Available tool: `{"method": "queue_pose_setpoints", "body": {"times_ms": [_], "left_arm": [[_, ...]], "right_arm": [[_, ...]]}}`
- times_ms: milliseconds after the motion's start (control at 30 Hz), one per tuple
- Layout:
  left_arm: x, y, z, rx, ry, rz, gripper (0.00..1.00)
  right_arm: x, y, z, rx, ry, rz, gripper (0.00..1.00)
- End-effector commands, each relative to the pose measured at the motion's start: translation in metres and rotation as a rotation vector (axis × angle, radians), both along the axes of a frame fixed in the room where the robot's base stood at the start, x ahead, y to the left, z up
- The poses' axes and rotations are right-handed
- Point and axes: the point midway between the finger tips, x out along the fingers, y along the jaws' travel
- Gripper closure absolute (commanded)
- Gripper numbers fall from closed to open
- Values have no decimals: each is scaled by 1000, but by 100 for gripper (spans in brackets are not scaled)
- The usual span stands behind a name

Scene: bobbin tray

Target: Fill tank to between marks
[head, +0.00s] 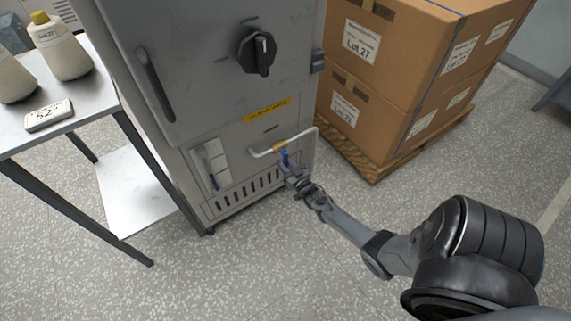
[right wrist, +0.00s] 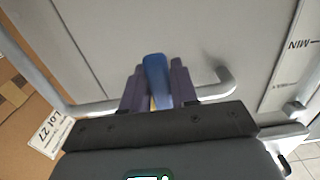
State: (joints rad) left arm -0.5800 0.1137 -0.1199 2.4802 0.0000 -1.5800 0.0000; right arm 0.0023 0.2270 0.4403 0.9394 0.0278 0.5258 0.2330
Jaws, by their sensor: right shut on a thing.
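A grey cabinet (head: 215,100) stands in the middle of the head view. Low on its front is a pale gauge panel (head: 211,165), with a narrow strip that looks blue near its bottom. A pale pipe (head: 303,136) with a yellow valve (head: 279,148) runs across the front. My right gripper (head: 285,163) is shut on the valve's blue lever (right wrist: 156,80), between its two fingers. My left gripper is not in view.
Cardboard boxes (head: 360,50) marked "Lot 27" stand on a wooden pallet (head: 372,168) close right of the cabinet. A metal table (head: 85,105) at the left holds cream bottles (head: 62,50) and a "52" display (head: 48,115). The floor in front is clear.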

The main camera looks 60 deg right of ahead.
Motion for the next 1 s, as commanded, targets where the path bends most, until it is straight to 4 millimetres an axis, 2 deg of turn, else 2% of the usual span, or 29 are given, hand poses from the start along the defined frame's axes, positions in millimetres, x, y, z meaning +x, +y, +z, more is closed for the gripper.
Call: {"method": "queue_pose_setpoints", "body": {"times_ms": [67,100,233,533,667,1000], "left_arm": [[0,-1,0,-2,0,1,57],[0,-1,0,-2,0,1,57],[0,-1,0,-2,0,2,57],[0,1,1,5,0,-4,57],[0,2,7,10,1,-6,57],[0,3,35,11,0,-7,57]], "right_arm": [[0,0,0,4,-2,1,100],[0,0,0,4,-2,1,69],[0,0,0,2,-1,1,51],[-1,1,0,1,0,0,51],[-9,5,1,1,2,1,51],[-57,30,3,2,2,0,51]]}}
